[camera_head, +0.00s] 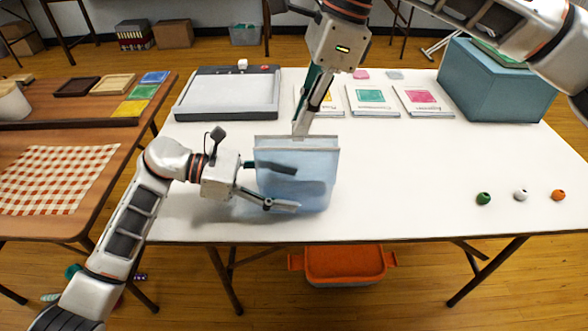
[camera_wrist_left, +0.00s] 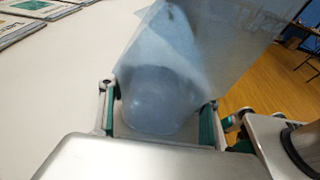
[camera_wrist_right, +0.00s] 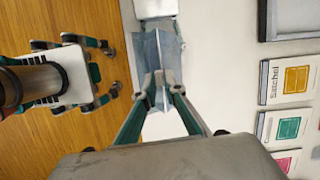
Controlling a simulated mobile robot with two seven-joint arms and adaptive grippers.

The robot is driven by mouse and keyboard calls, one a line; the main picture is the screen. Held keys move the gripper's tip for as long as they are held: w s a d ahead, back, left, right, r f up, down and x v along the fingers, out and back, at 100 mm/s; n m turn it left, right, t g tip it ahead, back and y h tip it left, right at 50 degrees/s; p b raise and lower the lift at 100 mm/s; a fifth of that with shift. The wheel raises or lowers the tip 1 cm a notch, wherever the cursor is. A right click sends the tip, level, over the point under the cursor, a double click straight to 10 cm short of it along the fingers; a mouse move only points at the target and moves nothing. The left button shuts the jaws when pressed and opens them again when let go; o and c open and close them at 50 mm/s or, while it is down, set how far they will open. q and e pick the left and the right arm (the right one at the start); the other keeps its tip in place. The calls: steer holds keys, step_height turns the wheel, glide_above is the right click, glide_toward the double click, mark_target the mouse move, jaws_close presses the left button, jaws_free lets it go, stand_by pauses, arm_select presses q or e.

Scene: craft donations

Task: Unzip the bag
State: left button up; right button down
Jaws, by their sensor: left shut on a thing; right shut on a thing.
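The bag (camera_head: 322,172) is translucent pale blue and stands upright at the table's front edge, its pale zip strip (camera_head: 268,143) along the top. My left gripper (camera_head: 285,187) is shut on the lower body of the bag from the left, its fingers spread wide across the bag. In the left wrist view the bag (camera_wrist_left: 165,85) fills the space between the fingers. My right gripper (camera_head: 301,128) comes from above and is shut at the top zip edge. In the right wrist view its tips (camera_wrist_right: 160,80) meet at that edge. The zip slider is hidden between them.
The white table (camera_head: 400,190) is clear to the right of the bag, up to several small beads (camera_head: 520,194). A grey-framed board (camera_head: 228,95), cards (camera_head: 372,98) and a blue box (camera_head: 495,85) stand behind. An orange-lidded bin (camera_head: 343,263) is under the table.

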arm_select(q)
steer(key=shift+w, duration=0.1)
arm_select(e)
steer(key=shift+s+a+f, duration=0.15)
steer(key=shift+s+a, duration=0.05)
steer(key=shift+a, duration=1.05)
steer(key=shift+s+a+f, duration=0.1)
steer(key=shift+s+a, duration=0.1)
steer(key=shift+a, duration=1)
steer(key=c, duration=2)
jaws_free()
steer(key=shift+w+d+r, duration=0.1)
steer(key=shift+w+r, duration=0.05)
steer(key=shift+c, duration=0.9)
steer(key=shift+r, duration=0.1)
step_height(320, 180, up, 7)
